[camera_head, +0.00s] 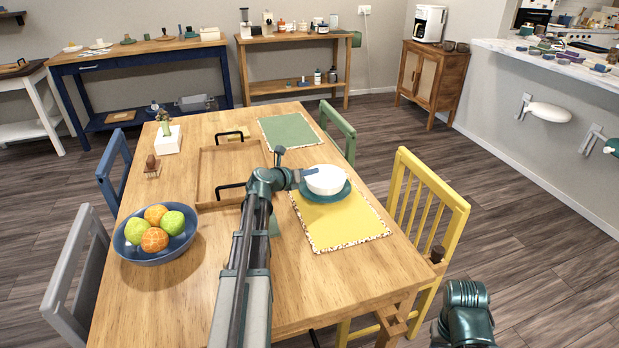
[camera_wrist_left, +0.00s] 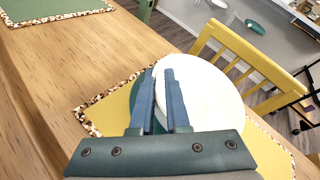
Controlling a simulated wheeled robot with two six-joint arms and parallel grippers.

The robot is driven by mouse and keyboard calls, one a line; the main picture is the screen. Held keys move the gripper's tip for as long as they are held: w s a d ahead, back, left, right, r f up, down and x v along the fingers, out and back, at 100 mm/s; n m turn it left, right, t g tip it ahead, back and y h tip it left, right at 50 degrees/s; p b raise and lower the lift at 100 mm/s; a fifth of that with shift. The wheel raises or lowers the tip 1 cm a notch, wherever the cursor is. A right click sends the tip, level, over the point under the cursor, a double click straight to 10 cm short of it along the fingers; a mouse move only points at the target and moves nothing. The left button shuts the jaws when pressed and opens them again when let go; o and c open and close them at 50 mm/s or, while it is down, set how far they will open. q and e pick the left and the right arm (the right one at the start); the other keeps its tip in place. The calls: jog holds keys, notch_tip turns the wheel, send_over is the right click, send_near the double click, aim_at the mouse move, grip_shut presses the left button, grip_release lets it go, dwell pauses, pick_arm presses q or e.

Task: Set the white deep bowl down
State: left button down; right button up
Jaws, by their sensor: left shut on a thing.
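The white deep bowl (camera_head: 327,180) is at the teal plate (camera_head: 338,196) on the yellow placemat (camera_head: 346,227), on the right side of the wooden table. I cannot tell whether its base touches the plate. My left gripper (camera_head: 311,173) is shut on the bowl's left rim. In the left wrist view the fingers (camera_wrist_left: 167,95) pinch the edge of the bowl (camera_wrist_left: 205,95), with part of the plate and placemat (camera_wrist_left: 118,108) showing beside it. Of my right arm only a part shows at the lower right; its gripper is out of view.
A wooden tray (camera_head: 205,180) with black handles lies left of my arm. A blue bowl of fruit (camera_head: 146,252) stands at the left. A green placemat (camera_head: 291,131) lies behind. A yellow chair (camera_head: 447,214) stands close at the table's right edge.

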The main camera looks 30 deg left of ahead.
pick_arm(q)
jog(key=shift+r, duration=0.1)
jog(key=c, duration=1.3)
grip_release()
jog(key=o, duration=0.4)
jog(key=p+v, duration=0.4)
jog(key=v, duration=0.8)
jog(key=shift+s, duration=0.1)
